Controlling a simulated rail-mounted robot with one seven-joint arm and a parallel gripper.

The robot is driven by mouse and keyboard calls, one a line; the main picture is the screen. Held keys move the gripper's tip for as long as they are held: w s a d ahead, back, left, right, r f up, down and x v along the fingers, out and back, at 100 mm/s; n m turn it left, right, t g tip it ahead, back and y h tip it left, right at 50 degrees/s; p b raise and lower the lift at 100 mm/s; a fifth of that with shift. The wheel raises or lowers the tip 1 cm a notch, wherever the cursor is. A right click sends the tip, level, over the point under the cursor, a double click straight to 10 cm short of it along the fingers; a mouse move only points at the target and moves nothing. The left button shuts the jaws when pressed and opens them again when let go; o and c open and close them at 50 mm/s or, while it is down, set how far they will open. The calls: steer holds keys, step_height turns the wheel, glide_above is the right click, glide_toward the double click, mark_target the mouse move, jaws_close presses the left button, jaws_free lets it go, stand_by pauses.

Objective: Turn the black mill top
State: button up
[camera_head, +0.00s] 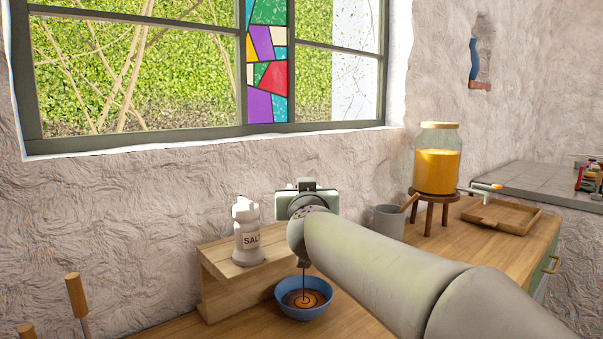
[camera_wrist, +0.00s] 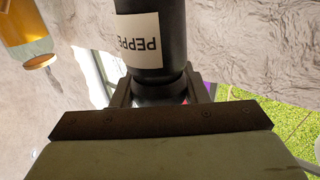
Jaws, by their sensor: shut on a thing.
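The black pepper mill (camera_wrist: 170,35) shows in the wrist view with a white label, upside down in that picture. Its rounded black top (camera_wrist: 160,92) lies between the two fingers of my gripper (camera_wrist: 161,90), which is shut on it. In the head view my gripper (camera_head: 306,190) is above the blue bowl (camera_head: 303,306), and my arm and wrist hide most of the mill. A thin dark stream (camera_head: 303,280) runs from below my wrist into the bowl, where dark brown matter lies in rings.
A white salt mill (camera_head: 247,232) stands on a wooden shelf (camera_head: 245,268) just left of my wrist. A grey mug (camera_head: 388,221), an orange-filled jar (camera_head: 437,170) on a stand and a wooden tray (camera_head: 502,216) are to the right. The wall is close behind.

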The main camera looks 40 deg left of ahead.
steer(key=m+t+h+p, duration=0.1)
steer(key=p, duration=0.1)
steer(key=m+h+p, duration=0.1)
steer(key=p, duration=0.2)
steer(key=shift+r+t+h, duration=0.25)
steer(key=shift+t+h, duration=0.05)
steer(key=shift+t, duration=0.1)
steer(key=shift+w+d+f+m+t+h+p, duration=0.1)
steer(key=shift+f+m+t+h+p, duration=0.25)
steer(key=shift+h+p, duration=0.45)
steer(key=shift+p, duration=0.3)
steer(key=shift+d+f+m, duration=0.1)
steer(key=shift+m, duration=0.15)
steer(key=o, duration=1)
